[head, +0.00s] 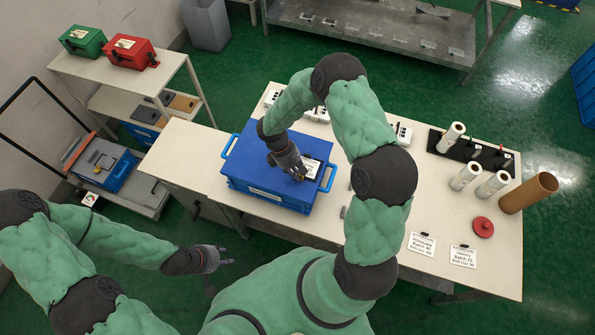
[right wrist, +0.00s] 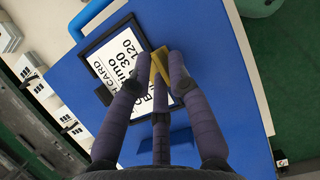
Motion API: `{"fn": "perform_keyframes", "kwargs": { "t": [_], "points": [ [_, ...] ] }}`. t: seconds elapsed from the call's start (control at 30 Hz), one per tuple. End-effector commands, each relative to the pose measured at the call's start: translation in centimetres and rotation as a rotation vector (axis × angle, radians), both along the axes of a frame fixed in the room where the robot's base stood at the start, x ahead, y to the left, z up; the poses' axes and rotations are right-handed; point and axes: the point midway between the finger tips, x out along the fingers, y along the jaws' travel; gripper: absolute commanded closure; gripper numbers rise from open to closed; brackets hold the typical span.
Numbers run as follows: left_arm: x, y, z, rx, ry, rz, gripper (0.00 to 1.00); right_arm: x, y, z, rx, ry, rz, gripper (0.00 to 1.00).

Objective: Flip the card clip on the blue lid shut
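The blue lid (head: 248,160) tops a blue crate on the table, and it fills much of the right wrist view (right wrist: 222,100). A white printed card (head: 311,167) in a dark frame lies on the lid; it also shows in the right wrist view (right wrist: 118,62). The yellow card clip (right wrist: 159,66) stands at the card's edge among my right fingertips. My right gripper (head: 298,174) points down over the card, its fingers around the clip; whether they grip it is unclear. The fingers hide part of the card. My left gripper (head: 222,260) is open and empty, left of the table.
White rolls (head: 464,177), a brown tube (head: 528,192) and a red disc (head: 483,227) are on the table's right side. Two labels (head: 421,243) lie near its front edge. White devices (head: 316,114) stand behind the lid. A trolley (head: 105,165) stands at left.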

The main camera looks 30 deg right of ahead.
Motion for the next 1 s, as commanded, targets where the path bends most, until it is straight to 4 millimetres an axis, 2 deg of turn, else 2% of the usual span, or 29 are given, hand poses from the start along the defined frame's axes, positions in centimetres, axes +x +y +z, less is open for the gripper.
{"fn": "perform_keyframes", "kwargs": {
  "t": [0.33, 0.47, 1.0],
  "points": [
    [0.0, 0.0, 0.0, 0.0, 0.0, 0.0, 0.6, 0.0, 0.0, 0.1, -0.001, -0.001, 0.0, 0.64],
    [0.0, 0.0, 0.0, 0.0, 0.0, 0.0, 0.6, 0.3, 0.1, 0.7, -0.002, -0.003, 0.0, 0.64],
    [0.0, 0.0, 0.0, 0.0, 0.0, 0.0, 0.6, 3.2, 2.4, 9.4, -0.001, -0.004, 0.0, 0.64]
  ]
}}
